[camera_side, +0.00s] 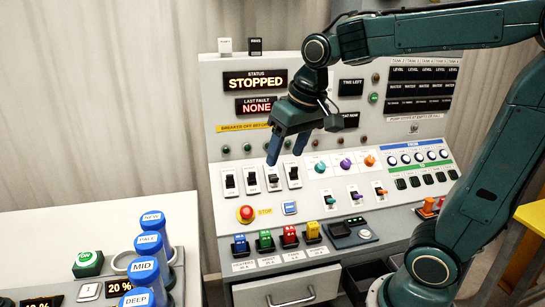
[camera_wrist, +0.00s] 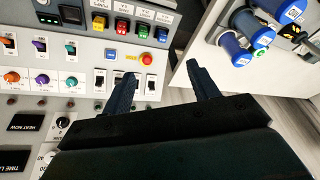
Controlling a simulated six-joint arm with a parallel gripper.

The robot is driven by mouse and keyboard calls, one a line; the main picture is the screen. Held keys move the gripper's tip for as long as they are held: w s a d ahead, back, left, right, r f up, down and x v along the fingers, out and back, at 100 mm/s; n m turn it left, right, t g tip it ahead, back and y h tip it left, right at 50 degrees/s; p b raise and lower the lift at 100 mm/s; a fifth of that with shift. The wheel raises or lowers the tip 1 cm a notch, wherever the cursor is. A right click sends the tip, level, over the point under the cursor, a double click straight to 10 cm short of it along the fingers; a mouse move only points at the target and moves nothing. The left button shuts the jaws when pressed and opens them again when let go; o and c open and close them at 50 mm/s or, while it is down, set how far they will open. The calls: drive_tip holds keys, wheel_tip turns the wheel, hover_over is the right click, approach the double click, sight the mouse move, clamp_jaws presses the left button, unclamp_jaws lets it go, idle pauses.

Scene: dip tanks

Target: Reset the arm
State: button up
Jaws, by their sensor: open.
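My gripper (camera_side: 286,158) is in front of the grey control panel (camera_side: 212,95), with its two dark blue fingers apart and nothing between them. In the side view the fingers point down, just above the row of black breaker switches (camera_side: 251,181). A gap between fingers and panel is hard to judge. The wrist view also shows my gripper (camera_wrist: 161,76) with spread, empty fingers. The left finger there overlaps the breaker switch area of the panel. The status display (camera_side: 255,83) reads STOPPED and the last fault display (camera_side: 262,105) reads NONE.
A red stop button (camera_side: 246,213) and a blue button (camera_side: 290,208) sit below the switches. Blue, green, red (camera_side: 289,237) and yellow blocks stand along the panel's front, above a drawer (camera_side: 288,293). Blue-capped cylinders (camera_side: 150,243) stand on the white bench (camera_side: 55,225) at left.

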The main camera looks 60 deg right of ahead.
drive_tip(key=s+a+f+n+t, duration=0.1)
drive_tip(key=s, duration=0.5)
drive_tip(key=s+a+f+n+t, duration=0.1)
drive_tip(key=s+a+n, duration=0.1)
drive_tip(key=s, duration=0.4)
drive_tip(key=shift+s+f, duration=0.2)
drive_tip(key=shift+f, duration=0.15)
drive_tip(key=shift+a, duration=0.1)
